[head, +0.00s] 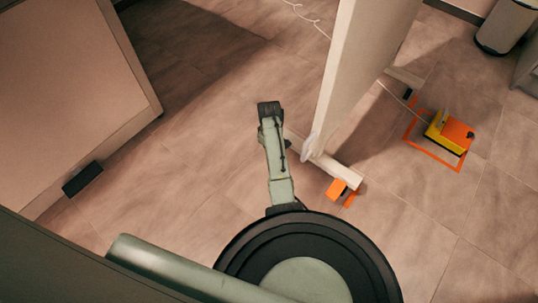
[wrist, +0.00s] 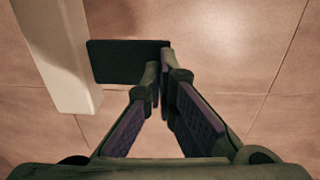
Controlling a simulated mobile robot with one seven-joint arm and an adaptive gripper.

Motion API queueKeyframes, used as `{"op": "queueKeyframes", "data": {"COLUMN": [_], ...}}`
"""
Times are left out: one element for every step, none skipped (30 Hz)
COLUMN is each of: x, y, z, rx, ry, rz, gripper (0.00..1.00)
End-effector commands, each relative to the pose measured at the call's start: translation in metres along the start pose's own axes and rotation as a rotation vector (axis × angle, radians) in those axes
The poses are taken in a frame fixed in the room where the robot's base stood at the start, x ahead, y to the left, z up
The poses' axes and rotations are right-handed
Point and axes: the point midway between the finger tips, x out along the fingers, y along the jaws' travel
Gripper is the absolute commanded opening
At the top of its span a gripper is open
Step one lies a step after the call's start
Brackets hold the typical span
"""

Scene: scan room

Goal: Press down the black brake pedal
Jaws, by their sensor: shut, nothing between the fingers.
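The black brake pedal is a flat dark plate (wrist: 118,61) in the wrist view, beside the end of a white bar (wrist: 62,55). My gripper (wrist: 160,58) is shut and empty, with its fingertips overlapping the plate's right end. I cannot tell whether they touch it or hover above it. In the head view, my gripper (head: 270,122) reaches away from me toward the floor, left of the white upright panel (head: 350,70). A dark shape at its tip could be the pedal or part of the fingers; I cannot tell which.
A yellow-and-orange pedal unit (head: 450,130) lies in an orange floor outline at right. A beige cabinet (head: 70,80) with a black block (head: 82,179) stands left. Floor between is clear.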

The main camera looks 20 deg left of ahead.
Motion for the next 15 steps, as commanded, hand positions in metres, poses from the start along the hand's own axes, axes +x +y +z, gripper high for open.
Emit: {"op": "queueKeyframes", "data": {"x": [0.0018,0.0018,0.0014,0.0014,0.0014,0.0014,0.0014,0.0013,0.0008,0.0002,-0.0007,-0.0021,-0.0033,-0.0047,-0.0067], "y": [0.0010,0.0021,0.0022,0.0021,0.0021,0.0020,0.0019,0.0019,0.0019,0.0019,0.0019,0.0020,0.0020,0.0021,0.0022], "z": [-0.0009,-0.0011,-0.0010,-0.0010,-0.0009,-0.0009,-0.0008,-0.0008,-0.0008,-0.0008,-0.0008,-0.0008,-0.0008,-0.0008,-0.0008], "rx": [-0.001,0.000,0.000,0.000,0.000,0.000,0.000,0.000,0.000,0.000,0.000,0.000,0.000,0.000,0.000], "ry": [0.000,0.000,0.000,0.000,0.000,0.000,0.000,0.000,0.000,0.000,0.000,0.000,0.000,0.000,0.000], "rz": [0.020,0.028,0.025,0.025,0.024,0.024,0.024,0.023,0.023,0.023,0.023,0.023,0.023,0.023,0.023], "gripper": [0.00,0.00,0.00,0.00,0.00,0.00,0.00,0.00,0.00,0.00,0.00,0.00,0.00,0.00,0.00]}}
